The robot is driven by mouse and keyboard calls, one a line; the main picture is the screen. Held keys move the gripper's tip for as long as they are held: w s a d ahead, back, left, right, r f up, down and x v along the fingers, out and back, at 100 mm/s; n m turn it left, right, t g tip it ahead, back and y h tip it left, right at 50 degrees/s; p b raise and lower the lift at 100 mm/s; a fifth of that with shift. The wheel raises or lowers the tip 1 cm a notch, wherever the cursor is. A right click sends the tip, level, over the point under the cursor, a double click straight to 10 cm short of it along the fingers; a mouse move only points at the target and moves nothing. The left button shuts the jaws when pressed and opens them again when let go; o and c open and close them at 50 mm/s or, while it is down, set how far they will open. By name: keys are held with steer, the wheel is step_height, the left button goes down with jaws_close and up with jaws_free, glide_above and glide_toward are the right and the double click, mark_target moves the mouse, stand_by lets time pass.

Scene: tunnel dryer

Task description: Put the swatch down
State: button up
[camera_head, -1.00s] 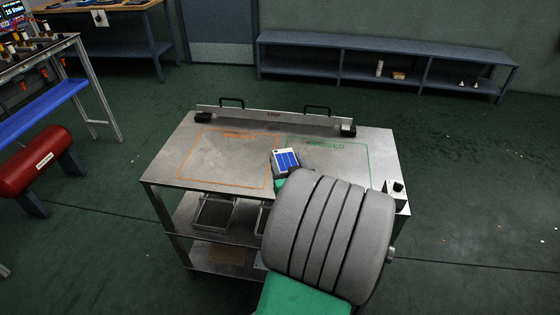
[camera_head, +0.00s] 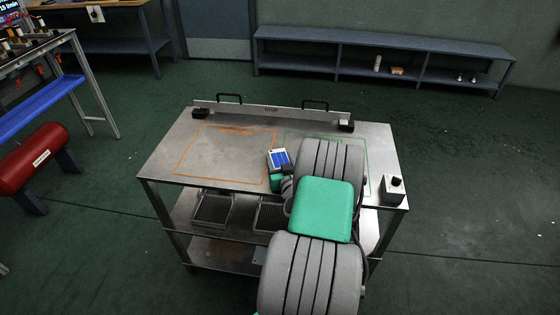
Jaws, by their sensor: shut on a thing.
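The swatch (camera_head: 278,159) is a small blue patch with white lines and a pale edge. It shows at the far end of my arm, over the tabletop between the orange outline (camera_head: 228,127) and the green outline (camera_head: 368,170). My gripper (camera_head: 287,170) is shut on it; its fingers are mostly hidden behind my own arm links. I cannot tell whether the swatch touches the steel table (camera_head: 180,135) or is held above it. My arm covers much of the green outline.
A raised bar marked STOP (camera_head: 271,110) with two black handles runs along the table's back edge. The orange-outlined area is clear. Trays (camera_head: 212,209) sit on the shelf below.

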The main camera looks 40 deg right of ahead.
steer(key=shift+f+b, duration=0.25)
steer(key=shift+b, duration=0.05)
steer(key=o, duration=1.5)
steer(key=shift+r, duration=0.1)
steer(key=shift+r+p, duration=0.3)
steer(key=shift+p, duration=0.15)
steer(key=b+v, duration=0.1)
steer(key=v, duration=0.5)
steer(key=b+v, duration=0.1)
steer(key=v, duration=0.5)
steer(key=shift+f, duration=0.25)
